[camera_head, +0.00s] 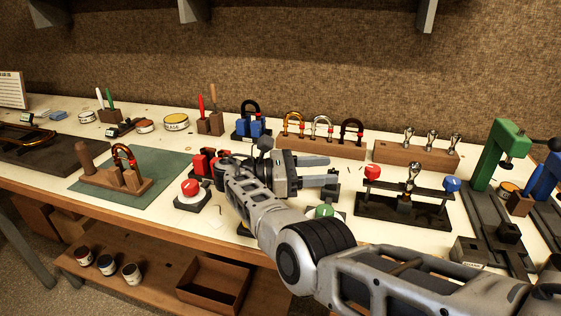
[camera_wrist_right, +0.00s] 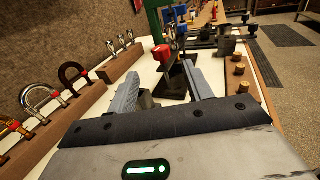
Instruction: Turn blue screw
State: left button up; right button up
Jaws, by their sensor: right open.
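The blue screw knob (camera_head: 452,184) sits at the right end of a black press frame (camera_head: 400,212). A red knob (camera_head: 373,171) is at its left end, and a silver mouthpiece (camera_head: 412,174) stands upright in the middle. My right gripper (camera_head: 331,173) is open and empty, left of the frame, its fingers pointing right toward the red knob. In the right wrist view the red knob (camera_wrist_right: 161,52) shows ahead, between and beyond the two open fingers (camera_wrist_right: 160,90). I cannot clearly make out the blue knob in that view. My left gripper is not in view.
A wooden rack with silver mouthpieces (camera_head: 400,151) stands behind the frame. A green-topped press (camera_head: 497,150) stands to the right. A wooden block with curved tubes (camera_head: 340,147) is behind my gripper. A green button (camera_head: 323,211) lies below it.

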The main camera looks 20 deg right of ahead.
aim_at(451, 183)
jog(key=u, duration=0.2)
jog(key=k, duration=1.45)
